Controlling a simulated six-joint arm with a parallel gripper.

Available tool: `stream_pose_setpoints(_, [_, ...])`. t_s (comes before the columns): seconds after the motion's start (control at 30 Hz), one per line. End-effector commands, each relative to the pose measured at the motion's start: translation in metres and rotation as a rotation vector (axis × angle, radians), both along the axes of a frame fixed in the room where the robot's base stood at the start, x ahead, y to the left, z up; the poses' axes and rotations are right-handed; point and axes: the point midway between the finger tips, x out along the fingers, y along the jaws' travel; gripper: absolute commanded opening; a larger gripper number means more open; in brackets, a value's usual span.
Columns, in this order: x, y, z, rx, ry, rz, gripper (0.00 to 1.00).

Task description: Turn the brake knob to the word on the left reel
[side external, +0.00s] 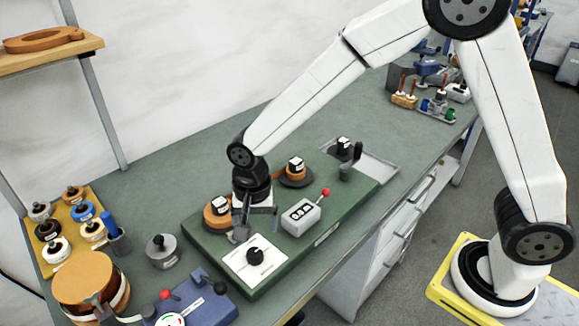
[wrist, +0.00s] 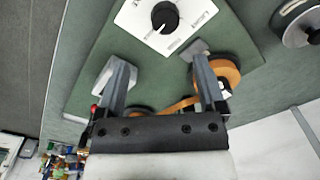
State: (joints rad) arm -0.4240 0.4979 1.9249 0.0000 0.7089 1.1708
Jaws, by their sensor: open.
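The black brake knob (side external: 255,256) sits on a white square plate (side external: 237,262) at the front of the green base. The left reel (side external: 214,214) holds copper foil and carries a white label with black marks too small to read; in the wrist view the reel (wrist: 228,72) is partly behind a finger. My gripper (wrist: 162,62) is open and empty above the base, apart from the knob.
A grey counter box (side external: 300,217) with a red-tipped lever stands right of the gripper. A second copper reel (side external: 296,172) is behind it. A grey round weight (side external: 161,250), a blue device (side external: 200,302) and a tray of spools (side external: 72,232) are at left.

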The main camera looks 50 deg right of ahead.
Motion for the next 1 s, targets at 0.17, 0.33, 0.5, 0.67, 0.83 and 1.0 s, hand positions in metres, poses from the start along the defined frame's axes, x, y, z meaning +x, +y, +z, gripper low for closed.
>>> stream_pose_setpoints(0.17, [0.002,0.010,-0.003,-0.004,0.009,-0.038,0.89])
stream_pose_setpoints(0.33, [0.002,0.011,-0.003,-0.004,0.010,-0.040,0.89])
stream_pose_setpoints(0.5, [0.002,0.010,-0.009,-0.005,0.011,-0.039,0.89])
stream_pose_setpoints(0.67, [0.002,0.010,-0.023,-0.004,0.011,-0.039,0.89])
stream_pose_setpoints(0.83, [0.001,0.010,-0.042,-0.005,0.012,-0.038,0.89])
stream_pose_setpoints(1.0, [0.002,0.010,-0.062,-0.004,0.009,-0.038,0.89])
